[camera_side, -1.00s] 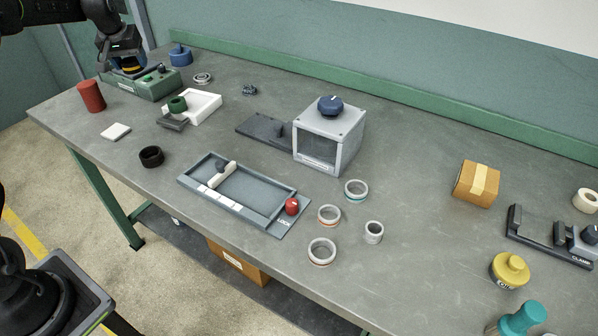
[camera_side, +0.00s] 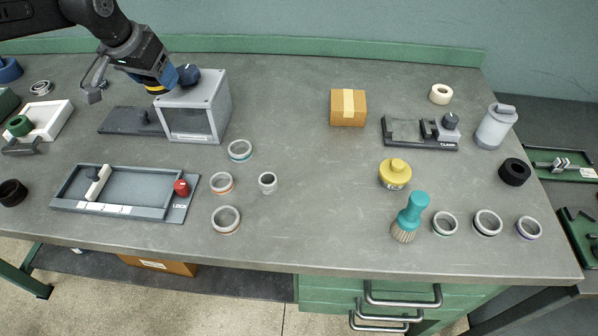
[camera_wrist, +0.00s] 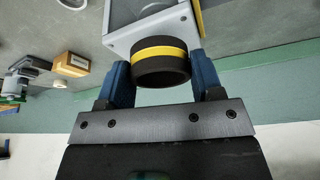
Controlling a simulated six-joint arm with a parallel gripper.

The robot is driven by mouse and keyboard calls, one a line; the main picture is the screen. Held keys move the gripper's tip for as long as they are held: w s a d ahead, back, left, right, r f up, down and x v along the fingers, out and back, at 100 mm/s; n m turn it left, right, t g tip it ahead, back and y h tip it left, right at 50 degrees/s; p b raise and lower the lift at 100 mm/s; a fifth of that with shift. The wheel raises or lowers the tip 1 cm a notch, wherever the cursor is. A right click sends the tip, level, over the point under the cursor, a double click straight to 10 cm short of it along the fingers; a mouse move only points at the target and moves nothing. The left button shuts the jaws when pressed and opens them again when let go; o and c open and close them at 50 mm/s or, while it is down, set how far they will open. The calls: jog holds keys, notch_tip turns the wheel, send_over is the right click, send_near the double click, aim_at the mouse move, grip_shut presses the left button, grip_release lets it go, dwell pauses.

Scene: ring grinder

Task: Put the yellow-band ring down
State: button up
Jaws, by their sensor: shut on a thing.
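The yellow-band ring, dark with a yellow stripe, sits between the two blue fingers of my gripper (camera_wrist: 160,78) in the wrist view (camera_wrist: 160,62). My gripper is shut on it. In the side view the ring (camera_side: 155,90) shows only in part under my gripper (camera_side: 166,80), at the left edge of the grey box (camera_side: 194,101) with a blue knob. It appears held in the air; its height and whether it touches the box cannot be told.
A dark flat plate (camera_side: 122,121) lies left of the box. A grey tray (camera_side: 140,188) with a red knob is in front. Several light rings, one teal-banded (camera_side: 240,150), lie right of it. The bench between the box and the cardboard box (camera_side: 348,108) is clear.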

jog(key=s+d+m+h, duration=0.1)
jog(key=s+d+m, duration=0.35)
jog(key=d, duration=0.85)
jog(key=h, duration=0.1)
send_over(320, 214)
jog(key=s+a, duration=0.1)
jog(key=shift+m+g, duration=0.25)
jog(key=shift+g, duration=0.05)
notch_tip(320, 214, down, 12)
jog(key=shift+a+r, duration=0.1)
jog(key=shift+a, duration=0.05)
jog(key=shift+s+d, duration=0.1)
jog(key=shift+d, duration=0.1)
jog(key=shift+f, duration=2.1)
